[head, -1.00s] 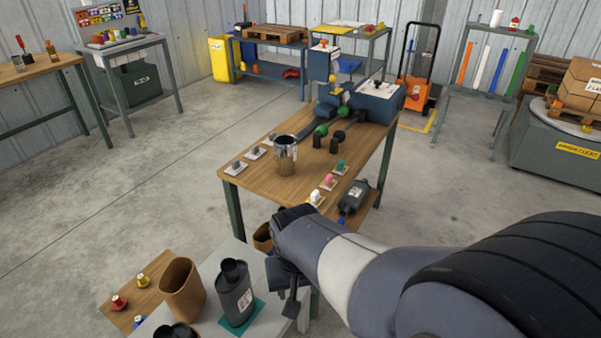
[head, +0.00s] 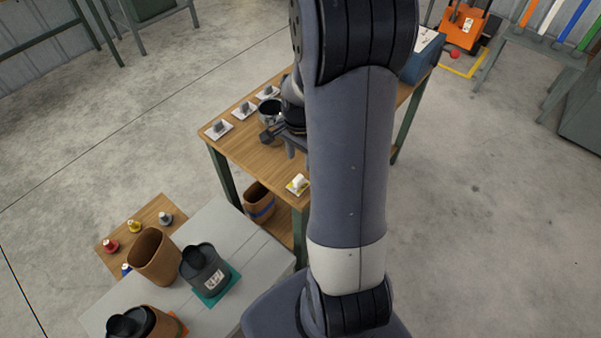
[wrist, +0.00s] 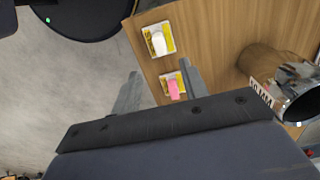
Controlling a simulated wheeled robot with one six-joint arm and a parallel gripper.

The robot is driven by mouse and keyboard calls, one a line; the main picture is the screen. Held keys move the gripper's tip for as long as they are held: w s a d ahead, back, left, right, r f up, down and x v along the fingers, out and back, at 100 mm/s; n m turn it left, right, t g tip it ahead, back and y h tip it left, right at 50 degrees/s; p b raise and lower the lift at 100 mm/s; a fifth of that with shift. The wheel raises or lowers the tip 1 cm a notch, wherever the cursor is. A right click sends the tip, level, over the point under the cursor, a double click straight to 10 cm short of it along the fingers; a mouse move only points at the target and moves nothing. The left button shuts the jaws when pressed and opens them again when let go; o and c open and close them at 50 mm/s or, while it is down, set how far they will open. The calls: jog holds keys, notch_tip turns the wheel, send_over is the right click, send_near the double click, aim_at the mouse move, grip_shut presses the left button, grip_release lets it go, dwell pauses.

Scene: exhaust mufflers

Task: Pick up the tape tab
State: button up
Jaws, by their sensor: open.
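Small tabs stand on square cards on the wooden table (head: 236,150); which one is the tape tab I cannot tell. In the wrist view a white tab (wrist: 158,42) and a pink tab (wrist: 173,88) stand on white-and-yellow cards near the table edge. The white tab also shows in the head view (head: 298,182). Several grey tabs (head: 245,108) stand on white cards along the left edge. My gripper (wrist: 161,69) is open and empty above the table edge, with the pink tab beside its right finger. In the head view my arm hides the pink tab.
A shiny metal canister (wrist: 297,92) stands to the right of my gripper in the wrist view. A brown bin (head: 259,202) is on the lower shelf. A grey bench (head: 230,225) in front holds a dark muffler (head: 203,268) and a brown container (head: 153,256).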

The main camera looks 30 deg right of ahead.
send_over(297, 179)
jog(key=f, duration=0.4)
jog(key=shift+d+f, duration=0.15)
jog(key=shift+d, duration=0.25)
jog(key=shift+a+f, duration=0.2)
jog(key=shift+f, duration=1.15)
jog(key=shift+a+f, duration=0.2)
jog(key=shift+f, duration=1.1)
grip_shut()
